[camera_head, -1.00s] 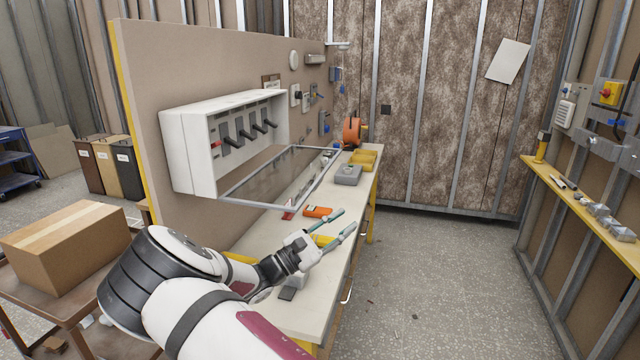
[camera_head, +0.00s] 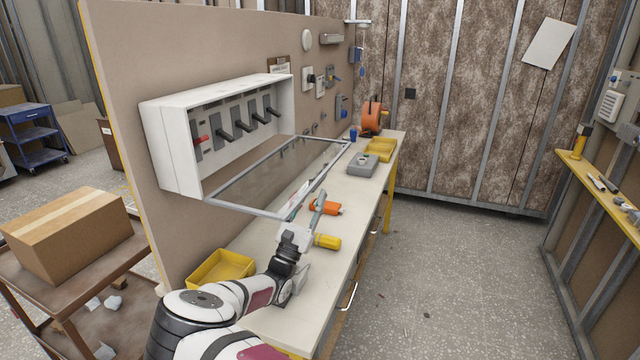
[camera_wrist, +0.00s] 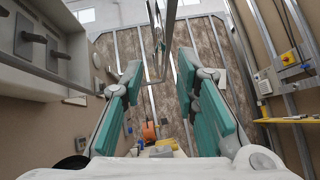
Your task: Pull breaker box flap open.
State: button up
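The white breaker box (camera_head: 172,150) is mounted on the brown panel, with a row of dark switches and one red one inside. Its clear, grey-framed flap (camera_head: 245,210) hangs out from the lower edge, folded down to about level. My gripper (camera_head: 311,203) is just under the flap's front right corner. In the wrist view its two teal fingers (camera_wrist: 160,95) are spread wide apart with nothing held. The flap's grey frame (camera_wrist: 163,42) shows above and between them. I cannot tell whether a finger touches the frame.
A workbench (camera_head: 262,318) under the flap carries an orange tool (camera_head: 323,207), a grey box (camera_head: 362,166), a yellow bin (camera_head: 222,268) and an orange reel (camera_head: 371,117). A carton (camera_head: 65,235) on a cart stands left. The floor (camera_head: 450,270) right of the bench is clear.

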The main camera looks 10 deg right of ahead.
aim_at(318, 185)
jog(key=shift+x, duration=1.9)
grip_shut()
